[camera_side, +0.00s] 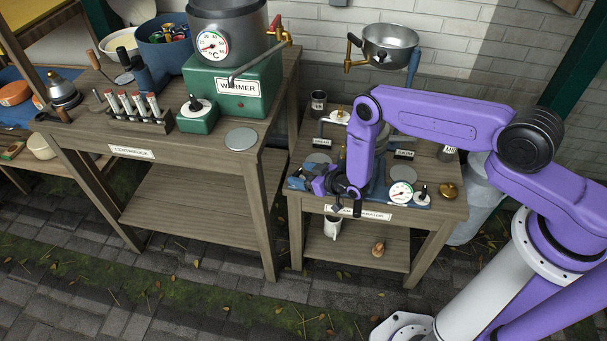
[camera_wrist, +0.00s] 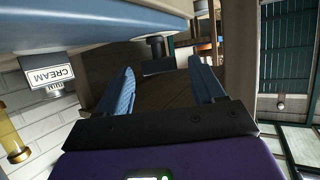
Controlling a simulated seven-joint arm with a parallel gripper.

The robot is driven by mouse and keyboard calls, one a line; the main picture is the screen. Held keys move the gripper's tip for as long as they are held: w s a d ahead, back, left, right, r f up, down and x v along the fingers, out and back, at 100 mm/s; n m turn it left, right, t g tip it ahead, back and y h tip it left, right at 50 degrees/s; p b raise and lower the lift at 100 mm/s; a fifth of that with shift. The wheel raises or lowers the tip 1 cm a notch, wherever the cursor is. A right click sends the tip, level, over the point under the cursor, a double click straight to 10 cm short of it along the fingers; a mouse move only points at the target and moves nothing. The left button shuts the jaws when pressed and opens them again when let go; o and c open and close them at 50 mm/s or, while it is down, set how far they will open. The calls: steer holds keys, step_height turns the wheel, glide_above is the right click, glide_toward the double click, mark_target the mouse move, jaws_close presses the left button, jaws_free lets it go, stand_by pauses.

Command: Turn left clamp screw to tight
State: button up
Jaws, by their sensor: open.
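In the wrist view my gripper (camera_wrist: 163,84) is open, its two blue fingers apart with nothing held between them. A dark knob (camera_wrist: 157,48), which looks like a clamp screw, shows beyond and between the fingertips, close to a blue-grey body (camera_wrist: 95,22). I cannot tell its turned position. In the side view my gripper (camera_side: 336,190) is low at the front left of the small table. My purple wrist and hand cover much of that spot, so which clamp screw this is stays unclear there.
The green warmer (camera_side: 255,88) stands on the left table.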

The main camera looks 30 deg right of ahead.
steer(key=c, duration=1.1)
steer(key=shift+o, duration=0.2)
steer(key=shift+a+m+h, duration=0.15)
steer(key=shift+m+h, duration=0.15)
steer(key=shift+a+m+t+h, duration=0.25)
steer(key=shift+m+t+h, duration=0.15)
steer(key=shift+m+h, duration=0.6)
steer(key=m+h, duration=0.1)
steer(key=h, duration=0.1)
steer(key=m+h, duration=0.2)
steer(key=shift+a, duration=0.35)
steer(key=m+h, duration=0.1)
steer(key=h, duration=0.1)
steer(key=m+g+h, duration=0.1)
steer(key=m, duration=0.1)
steer(key=shift+w+a+h, duration=0.15)
steer(key=shift+a+h, duration=0.2)
steer(key=shift+h, duration=0.05)
steer(key=shift+w+a+m+g+h, duration=0.15)
steer(key=shift+m+g+h, duration=1.1)
steer(key=shift+m, duration=0.35)
steer(key=shift+m+g+h, duration=0.35)
steer(key=shift+m+h, duration=0.1)
steer(key=shift+m, duration=0.05)
